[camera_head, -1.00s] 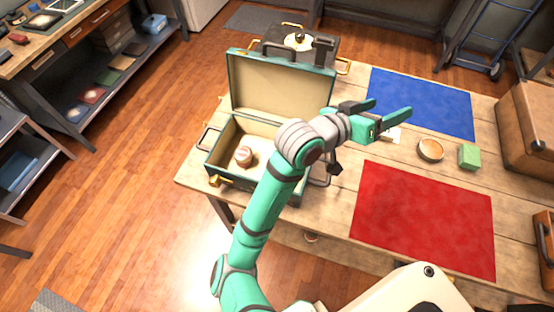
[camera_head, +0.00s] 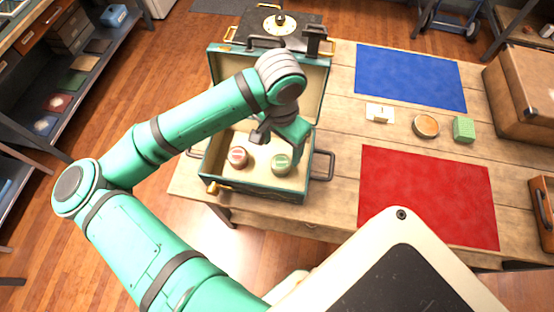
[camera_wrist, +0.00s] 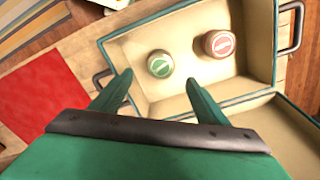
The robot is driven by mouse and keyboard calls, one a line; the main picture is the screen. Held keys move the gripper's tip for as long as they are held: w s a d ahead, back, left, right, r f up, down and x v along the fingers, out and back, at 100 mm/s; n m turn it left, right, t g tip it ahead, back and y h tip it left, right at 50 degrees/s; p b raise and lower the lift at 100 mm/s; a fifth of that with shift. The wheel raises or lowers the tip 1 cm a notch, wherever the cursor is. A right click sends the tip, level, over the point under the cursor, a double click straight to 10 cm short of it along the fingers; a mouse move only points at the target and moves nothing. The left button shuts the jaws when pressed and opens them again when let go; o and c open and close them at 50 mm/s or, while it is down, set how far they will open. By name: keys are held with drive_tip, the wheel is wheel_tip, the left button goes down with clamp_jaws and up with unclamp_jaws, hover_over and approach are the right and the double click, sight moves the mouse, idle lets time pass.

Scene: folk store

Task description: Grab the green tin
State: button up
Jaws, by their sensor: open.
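The green tin (camera_head: 281,164) is a small round tin with a green and white lid, standing inside the open case (camera_head: 207,170). In the wrist view the green tin (camera_wrist: 160,64) lies just beyond the gap between my fingertips. A similar tin with a red label (camera_head: 238,157) stands to its left in the head view; in the wrist view this red tin (camera_wrist: 220,43) is to the right. My gripper (camera_wrist: 158,79) is open and empty, pointing down over the case. In the head view, my arm hides part of the case interior.
The case's raised lid stands behind my gripper. A red mat (camera_head: 428,196) and a blue mat (camera_head: 410,77) lie on the table to the right. Between them are a white card (camera_head: 380,114), a round wooden-rimmed dish (camera_head: 426,126) and a green block (camera_head: 464,129).

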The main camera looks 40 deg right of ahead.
sight(281, 162)
drive_tip(key=shift+w+a+f, duration=0.15)
drive_tip(key=shift+a+f, duration=0.1)
drive_tip(key=shift+a, duration=0.05)
wheel_tip(281, 162, down, 4)
drive_tip(key=shift+f, duration=0.2)
drive_tip(key=shift+d+f, duration=0.2)
drive_tip(key=shift+f, duration=1.3)
drive_tip(key=shift+d+f, duration=0.2)
drive_tip(key=shift+f, duration=1.25)
drive_tip(key=c, duration=1.2)
